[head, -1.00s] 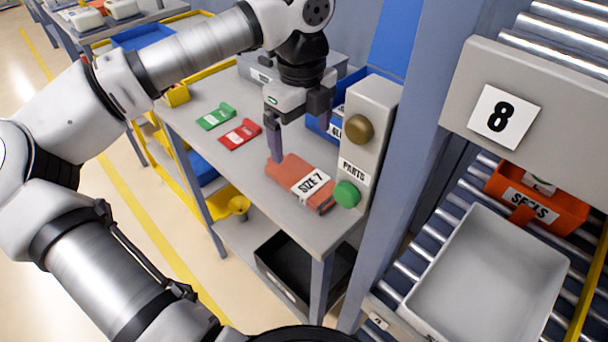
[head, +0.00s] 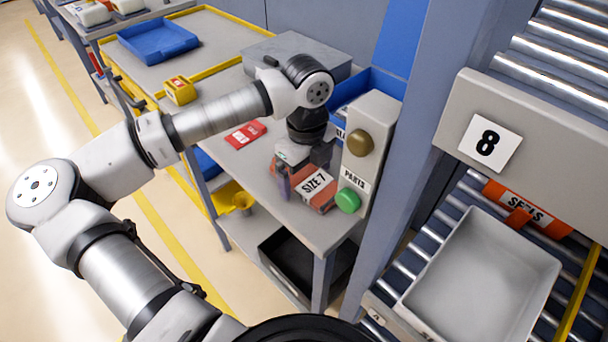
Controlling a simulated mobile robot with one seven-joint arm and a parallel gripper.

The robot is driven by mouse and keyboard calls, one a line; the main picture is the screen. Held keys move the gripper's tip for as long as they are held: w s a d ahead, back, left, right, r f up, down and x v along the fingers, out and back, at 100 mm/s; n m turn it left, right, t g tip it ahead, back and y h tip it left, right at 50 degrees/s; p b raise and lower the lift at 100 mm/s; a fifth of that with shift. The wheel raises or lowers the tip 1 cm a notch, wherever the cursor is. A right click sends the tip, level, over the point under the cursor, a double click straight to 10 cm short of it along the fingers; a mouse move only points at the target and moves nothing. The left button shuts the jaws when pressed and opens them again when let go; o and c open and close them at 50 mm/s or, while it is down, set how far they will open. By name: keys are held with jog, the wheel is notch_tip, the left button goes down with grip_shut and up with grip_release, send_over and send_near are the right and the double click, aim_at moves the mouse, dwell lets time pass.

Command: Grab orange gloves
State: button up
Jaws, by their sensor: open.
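The orange gloves (head: 324,198), with a white "SIZE 7" label, lie on the grey bench (head: 262,186) near its front right corner. My gripper (head: 300,188) is down at the gloves, pointing downward. One dark finger shows at their left end and the other is partly behind them. The jaws are open, and I cannot tell whether the fingers touch the gloves. My gripper and wrist hide the left part of the gloves.
A box with a green button (head: 348,200) and a brass knob (head: 359,143) stands close right of the gloves. A red packet (head: 245,134) lies to the left. A blue bin (head: 372,84) is behind. A grey tray (head: 480,275) sits on rollers at right.

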jog(key=c, duration=1.1)
